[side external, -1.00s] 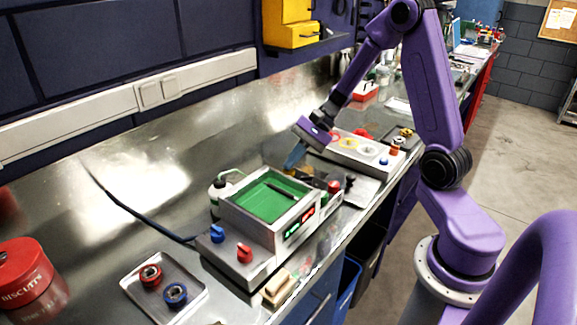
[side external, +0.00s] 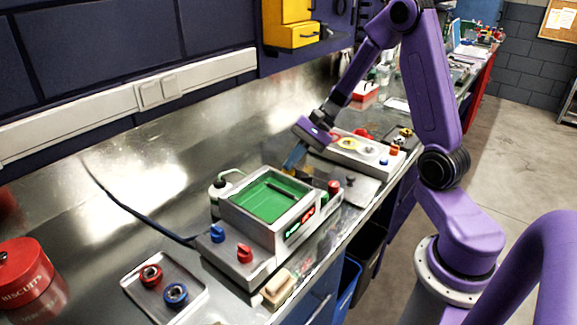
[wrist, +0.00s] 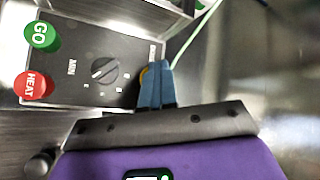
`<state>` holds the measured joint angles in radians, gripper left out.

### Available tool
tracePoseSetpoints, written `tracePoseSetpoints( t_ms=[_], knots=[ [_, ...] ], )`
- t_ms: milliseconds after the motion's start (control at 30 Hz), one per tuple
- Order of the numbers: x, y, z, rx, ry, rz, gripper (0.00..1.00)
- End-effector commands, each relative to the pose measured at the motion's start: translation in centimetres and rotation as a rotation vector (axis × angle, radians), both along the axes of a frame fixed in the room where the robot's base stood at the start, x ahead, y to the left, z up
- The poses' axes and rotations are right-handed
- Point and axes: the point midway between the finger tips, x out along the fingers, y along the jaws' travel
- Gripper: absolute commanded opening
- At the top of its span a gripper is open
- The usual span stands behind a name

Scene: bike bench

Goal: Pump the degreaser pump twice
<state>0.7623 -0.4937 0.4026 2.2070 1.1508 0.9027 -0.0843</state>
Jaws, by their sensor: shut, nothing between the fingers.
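A parts-washer unit (side external: 226,202) with a green basin stands on the steel bench. My gripper (side external: 289,167) is at its far right end, pointing down, with its blue fingers shut and empty. In the wrist view, the shut fingertips (wrist: 155,88) are at the edge of a dark control panel (wrist: 72,72). A bit of yellow (wrist: 143,76) shows beside them, mostly hidden; I cannot tell whether it is the pump's top or whether the fingers touch it.
The panel has a dial (wrist: 104,71), a green GO button (wrist: 41,36) and a red HEAT button (wrist: 34,86). A pale tube (wrist: 194,36) runs past the fingers. A panel with colored knobs (side external: 345,163) is behind my gripper. A tray (side external: 143,290) lies at front left.

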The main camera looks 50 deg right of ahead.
Motion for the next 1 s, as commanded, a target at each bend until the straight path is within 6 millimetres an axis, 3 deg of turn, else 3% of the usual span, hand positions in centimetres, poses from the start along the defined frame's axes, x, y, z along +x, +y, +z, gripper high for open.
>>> tracePoseSetpoints(
  t_ms=[700, 1000],
  knots=[
    [0.0, 0.0, 5.5, -0.002, -0.001, 0.001, 0.0],
    [-0.1, 0.0, 6.0, -0.001, 0.001, 0.001, 0.0]
  ],
)
